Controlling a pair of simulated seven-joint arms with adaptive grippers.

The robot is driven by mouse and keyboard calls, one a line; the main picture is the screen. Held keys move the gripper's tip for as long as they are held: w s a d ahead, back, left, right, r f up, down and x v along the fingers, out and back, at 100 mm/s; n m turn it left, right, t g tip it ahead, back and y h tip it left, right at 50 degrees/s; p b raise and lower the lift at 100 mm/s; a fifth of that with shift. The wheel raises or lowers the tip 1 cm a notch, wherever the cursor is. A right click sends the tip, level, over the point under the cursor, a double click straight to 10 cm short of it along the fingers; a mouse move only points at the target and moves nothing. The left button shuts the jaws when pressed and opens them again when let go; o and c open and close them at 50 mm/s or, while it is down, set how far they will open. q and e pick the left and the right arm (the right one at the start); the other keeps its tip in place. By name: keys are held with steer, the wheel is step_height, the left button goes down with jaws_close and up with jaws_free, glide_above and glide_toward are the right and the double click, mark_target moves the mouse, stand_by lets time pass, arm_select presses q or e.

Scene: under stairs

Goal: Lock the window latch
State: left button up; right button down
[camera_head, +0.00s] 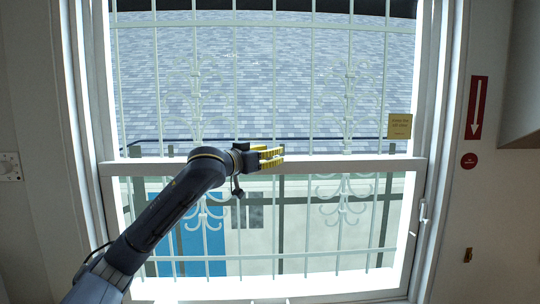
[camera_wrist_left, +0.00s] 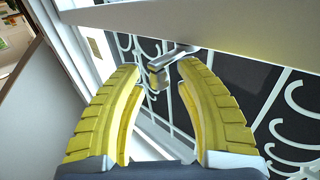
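The window's white meeting rail (camera_head: 350,165) crosses the middle of the head view. My left gripper (camera_head: 284,157) is in front of this rail, its yellow fingers pointing right. In the left wrist view, the fingers of my left gripper (camera_wrist_left: 158,70) are apart. A small yellowish and grey piece with a pale lever (camera_wrist_left: 157,74) shows between the fingertips and looks like the latch. I cannot tell whether the fingers touch it. In the head view, a small white handle (camera_head: 423,212) sits on the right window frame. My right gripper is out of view.
White bars with scrollwork (camera_head: 343,200) stand behind the window. A gold sign (camera_head: 399,126) is at the right of the upper pane. A red arrow sign (camera_head: 476,108) hangs on the right wall. The space before the window's right half is clear.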

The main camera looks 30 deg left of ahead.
arm_select(q)
jaws_close()
steer(key=shift+d+f, duration=0.15)
steer(key=shift+f, duration=0.1)
stand_by(0.4)
